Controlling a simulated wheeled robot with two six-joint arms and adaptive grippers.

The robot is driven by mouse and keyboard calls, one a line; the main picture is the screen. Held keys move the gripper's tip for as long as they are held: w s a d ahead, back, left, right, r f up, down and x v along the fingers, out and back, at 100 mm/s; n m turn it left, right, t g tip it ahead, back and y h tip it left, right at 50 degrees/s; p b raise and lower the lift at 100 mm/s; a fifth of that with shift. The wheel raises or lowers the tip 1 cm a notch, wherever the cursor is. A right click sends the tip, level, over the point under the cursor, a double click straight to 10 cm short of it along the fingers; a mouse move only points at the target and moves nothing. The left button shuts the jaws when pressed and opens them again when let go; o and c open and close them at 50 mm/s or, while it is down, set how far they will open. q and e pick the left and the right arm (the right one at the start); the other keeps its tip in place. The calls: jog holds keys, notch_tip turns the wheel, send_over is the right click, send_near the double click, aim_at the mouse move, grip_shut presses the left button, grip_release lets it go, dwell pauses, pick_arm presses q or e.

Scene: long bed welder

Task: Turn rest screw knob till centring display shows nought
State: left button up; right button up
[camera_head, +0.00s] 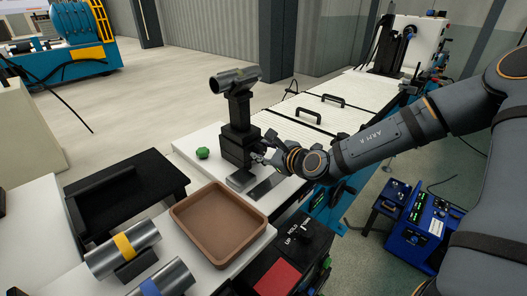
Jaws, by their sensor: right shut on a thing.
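A black rest (238,135) stands upright on the white bed end, with a grey metal tube (236,79) lying across its top. My right gripper (260,155) reaches in from the right and is shut at the right side of the rest's lower block, on what seems to be the rest screw knob. The knob itself is hidden by the fingers. A small grey-topped box (241,180) at the foot of the rest may be the centring display; no reading can be made out. A green knob (203,153) sits left of the rest. My left gripper is not in view.
A brown tray (219,222) stands empty in front of the rest. A dark flat slab (265,187) lies right of the box. Metal tubes with a yellow band (124,245) and a blue band lie at lower left. A hold/up control box (304,238) stands at lower right.

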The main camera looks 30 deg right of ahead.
jog(key=shift+d+m+g+y, duration=0.15)
jog(key=shift+m+g+y, duration=0.25)
jog(key=shift+m, duration=0.6)
jog(key=shift+w+m+y, duration=0.1)
jog(key=shift+m+y, duration=0.6)
jog(key=shift+m, duration=0.1)
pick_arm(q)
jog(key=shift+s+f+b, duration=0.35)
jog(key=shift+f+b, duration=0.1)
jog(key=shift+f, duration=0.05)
pick_arm(e)
jog(key=shift+d+m+g+y, duration=0.15)
jog(key=shift+m+g+y, duration=0.15)
jog(key=shift+m+y, duration=0.55)
jog(key=shift+m, duration=0.25)
jog(key=o, duration=1.2)
jog(key=shift+c, duration=0.2)
